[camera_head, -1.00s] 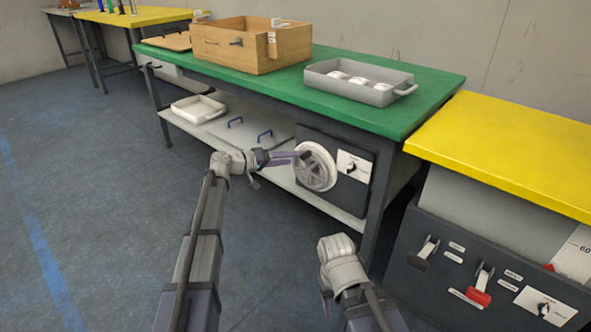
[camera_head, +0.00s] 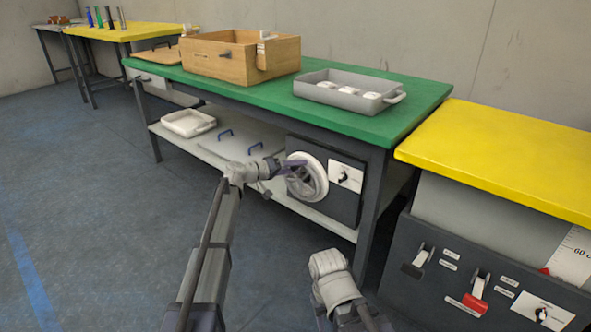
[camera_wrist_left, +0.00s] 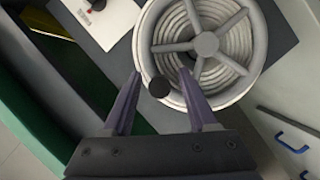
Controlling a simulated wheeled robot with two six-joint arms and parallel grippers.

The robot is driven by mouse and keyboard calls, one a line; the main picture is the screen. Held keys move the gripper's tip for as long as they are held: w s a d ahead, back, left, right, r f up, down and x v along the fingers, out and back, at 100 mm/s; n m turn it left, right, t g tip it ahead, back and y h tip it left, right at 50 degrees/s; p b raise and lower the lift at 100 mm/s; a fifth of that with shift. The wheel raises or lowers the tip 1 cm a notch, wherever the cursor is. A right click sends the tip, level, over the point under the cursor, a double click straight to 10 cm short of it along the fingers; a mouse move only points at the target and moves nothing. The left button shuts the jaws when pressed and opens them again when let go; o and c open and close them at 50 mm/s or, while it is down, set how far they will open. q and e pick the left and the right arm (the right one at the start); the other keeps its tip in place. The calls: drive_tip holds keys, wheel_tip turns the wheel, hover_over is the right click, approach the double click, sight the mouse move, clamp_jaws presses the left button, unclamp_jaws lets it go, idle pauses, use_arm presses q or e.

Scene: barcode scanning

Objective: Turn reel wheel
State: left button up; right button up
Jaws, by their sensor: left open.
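The reel wheel (camera_head: 314,180) is a pale round wheel with spokes on a dark panel under the green table. In the left wrist view the wheel (camera_wrist_left: 207,43) shows a grey hub, spokes and coiled hose behind. A black round knob (camera_wrist_left: 159,88) at its rim lies between the two fingers of my open left gripper (camera_wrist_left: 162,78). A gap shows on each side of the knob; contact cannot be told. In the head view my left gripper (camera_head: 295,168) covers the wheel's left upper rim. My right arm shows at bottom centre; its fingers are not visible.
A white label with a dark dial (camera_head: 345,176) sits right of the wheel. The green table (camera_head: 415,105) carries a wooden box (camera_head: 215,58) and a grey tray (camera_head: 330,92). The lower shelf (camera_head: 195,145) holds a white tray (camera_head: 188,123). A yellow-topped cabinet (camera_head: 500,150) stands right.

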use_arm(q)
drive_tip(key=c, duration=0.9)
clamp_jaws()
drive_tip(key=shift+w+a, duration=0.1)
idle(0.4)
